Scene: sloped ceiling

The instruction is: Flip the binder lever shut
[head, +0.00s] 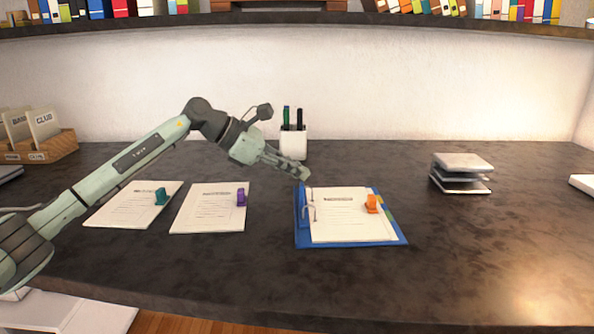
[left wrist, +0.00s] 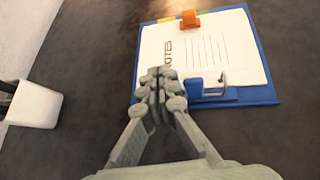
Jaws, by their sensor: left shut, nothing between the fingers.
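A blue binder (head: 357,242) lies open on the dark desk, with white sheets and an orange clip (head: 371,204) on its right part. It also shows in the left wrist view (left wrist: 262,97). A metal arch (head: 309,213) stands at its left side. In the left wrist view, a small blue piece that looks like the lever (left wrist: 193,88) is beside the arch (left wrist: 219,83); its exact tilt is unclear. My left gripper (head: 305,175) is shut and empty, just above the binder's far left corner. In the wrist view its fingertips (left wrist: 160,73) overlap the sheet edge, left of the lever; contact cannot be told.
Two paper stacks, with a teal clip (head: 161,196) and a purple clip (head: 241,197), lie left of the binder. A white pen cup (head: 293,143) stands behind my gripper. A small stack of dark and light items (head: 461,172) is at right.

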